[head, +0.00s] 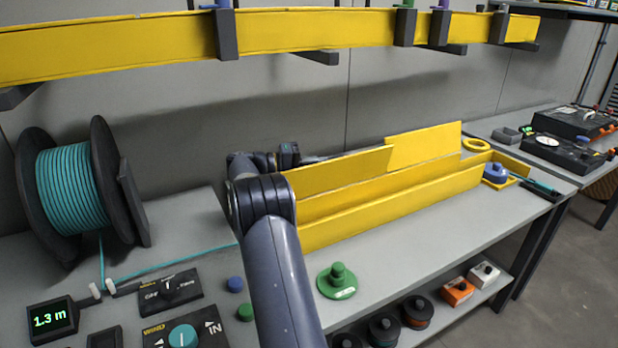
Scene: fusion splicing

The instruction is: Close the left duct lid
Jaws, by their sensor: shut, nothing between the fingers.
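The yellow duct (400,208) lies along the bench, its long front wall facing me. The left duct lid (338,171) stands raised along the duct's back edge. The right duct lid (424,145) also stands raised and reaches higher than the left one. My arm comes up from the bottom, and its wrist is at the left end of the duct. My gripper (345,155) is behind the left lid, which hides most of it. It is shut and empty. I cannot tell whether it touches the lid.
A teal cable reel (72,188) stands on the left, its cable running toward the duct. Control boxes (170,290) and a green knobbed disc (338,281) lie in front. A blue spool (495,173) sits at the duct's right end. A long yellow rail (300,32) spans above.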

